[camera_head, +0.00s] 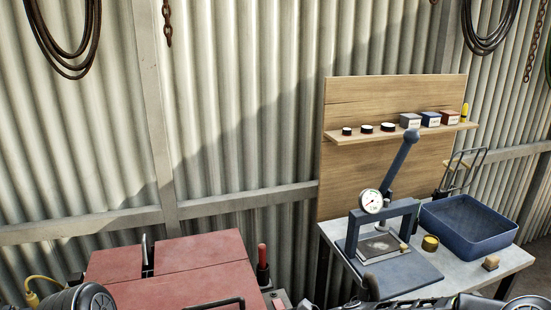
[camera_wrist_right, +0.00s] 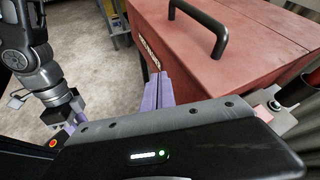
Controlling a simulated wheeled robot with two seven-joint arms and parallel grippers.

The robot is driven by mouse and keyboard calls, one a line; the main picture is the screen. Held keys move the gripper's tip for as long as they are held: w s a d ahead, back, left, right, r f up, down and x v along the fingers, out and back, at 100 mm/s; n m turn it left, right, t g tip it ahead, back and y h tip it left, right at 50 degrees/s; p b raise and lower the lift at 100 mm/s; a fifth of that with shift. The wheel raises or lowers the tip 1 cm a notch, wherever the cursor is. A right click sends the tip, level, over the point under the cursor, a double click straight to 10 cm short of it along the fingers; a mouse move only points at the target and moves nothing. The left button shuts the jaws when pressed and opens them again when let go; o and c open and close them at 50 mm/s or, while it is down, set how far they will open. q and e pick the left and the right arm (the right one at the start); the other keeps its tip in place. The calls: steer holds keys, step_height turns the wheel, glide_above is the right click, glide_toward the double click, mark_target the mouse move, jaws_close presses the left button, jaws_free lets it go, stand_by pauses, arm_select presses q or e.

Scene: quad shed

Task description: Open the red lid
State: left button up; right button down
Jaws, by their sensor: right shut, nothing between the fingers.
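The red lid (camera_head: 180,268) lies flat, looking closed, on a red box in the lower left of the head view. In the right wrist view the red lid (camera_wrist_right: 262,30) fills the upper right, with a black bar handle (camera_wrist_right: 200,16) on top. My right gripper (camera_wrist_right: 156,90) has its purple fingers shut and empty, close to the box's front side below the lid edge; I cannot tell whether they touch it. My left gripper (camera_wrist_right: 72,118) shows partly at the left of the wrist view; its jaws are too hidden to judge.
Right of the box, a workbench (camera_head: 470,268) holds a press with a gauge (camera_head: 371,201), a blue tray (camera_head: 468,226) and a yellow tin (camera_head: 430,243). A red-handled tool (camera_head: 262,258) stands beside the box. The corrugated wall (camera_head: 240,130) is close behind.

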steer(key=s+d+f+n+h, duration=0.2)
steer(key=s+f+n, duration=0.1)
steer(key=f, duration=0.4)
steer(key=s+d+f+n+h, duration=0.2)
steer(key=s+f+n, duration=0.15)
steer(key=f, duration=0.25)
steer(key=s+d+f+n+h, duration=0.2)
steer(key=s+d+f+n, duration=0.2)
steer(key=s, duration=0.4)
steer(key=s+d+f+n+g+h, duration=0.1)
steer(key=s+d+f+n+h, duration=0.1)
steer(key=s+f, duration=0.4)
steer(key=s+d+n, duration=0.1)
steer(key=s+n, duration=0.1)
steer(key=s, duration=0.1)
steer(key=shift+s+d+h, duration=0.3)
steer(key=shift+d+h, duration=0.1)
steer(key=shift+n, duration=0.25)
